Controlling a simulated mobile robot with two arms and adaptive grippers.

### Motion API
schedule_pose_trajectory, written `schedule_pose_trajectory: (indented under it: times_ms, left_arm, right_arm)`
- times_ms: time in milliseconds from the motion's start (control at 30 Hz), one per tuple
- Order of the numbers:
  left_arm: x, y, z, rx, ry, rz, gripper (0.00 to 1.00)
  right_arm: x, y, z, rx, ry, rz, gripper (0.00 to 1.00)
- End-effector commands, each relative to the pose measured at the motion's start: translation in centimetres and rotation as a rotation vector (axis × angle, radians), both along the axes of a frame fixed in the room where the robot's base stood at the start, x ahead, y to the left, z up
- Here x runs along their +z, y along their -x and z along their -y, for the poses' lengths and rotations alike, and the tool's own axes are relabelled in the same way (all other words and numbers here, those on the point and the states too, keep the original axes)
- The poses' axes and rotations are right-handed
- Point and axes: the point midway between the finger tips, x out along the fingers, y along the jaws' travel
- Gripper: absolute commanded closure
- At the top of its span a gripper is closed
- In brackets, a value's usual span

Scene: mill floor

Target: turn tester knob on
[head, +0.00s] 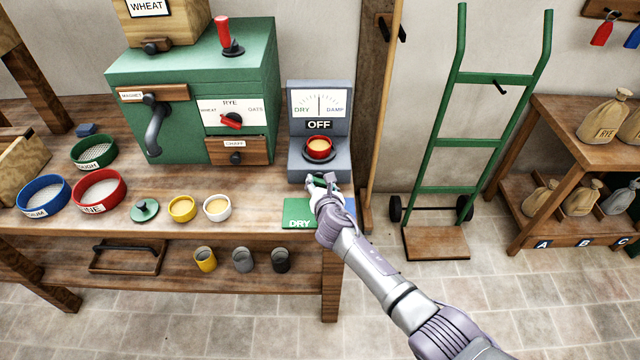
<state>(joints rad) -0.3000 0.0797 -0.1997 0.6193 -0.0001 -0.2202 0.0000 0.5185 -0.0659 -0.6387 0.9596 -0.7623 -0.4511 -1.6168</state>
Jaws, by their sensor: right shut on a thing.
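The grey tester (296,150) stands at the right end of the wooden bench. Its dial (319,103) runs from DRY to DAMP, and the sign below it (319,125) reads OFF. A red cup with yellowish contents (319,148) sits in its round holder. My right gripper (323,182) is at the lower front of the tester, shut on the tester knob. The fingers hide most of the knob, so its angle cannot be told. My left gripper is not in view.
A green DRY mat (298,213) lies beneath my right wrist, with a blue area beside it. The green mill (190,80) stands left of the tester. Yellow (181,209) and white (217,208) cups sit front left. A green hand truck (470,130) stands right, past a wooden post.

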Motion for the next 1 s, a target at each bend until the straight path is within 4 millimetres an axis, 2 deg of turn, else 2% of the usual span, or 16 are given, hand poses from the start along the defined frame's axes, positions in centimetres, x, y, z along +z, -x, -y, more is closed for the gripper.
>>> schedule_pose_trajectory:
  times_ms: [400,967,1000]
  left_arm:
    - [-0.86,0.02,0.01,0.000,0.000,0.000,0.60]
    - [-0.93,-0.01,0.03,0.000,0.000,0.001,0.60]
    - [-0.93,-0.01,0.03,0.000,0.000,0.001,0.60]
  right_arm:
    - [-0.25,-0.01,0.32,0.000,-0.210,0.001,0.81]
    - [-0.21,0.01,0.34,-0.001,-0.245,0.000,0.81]
    - [-0.21,0.01,0.34,-0.001,-0.245,0.000,0.41]
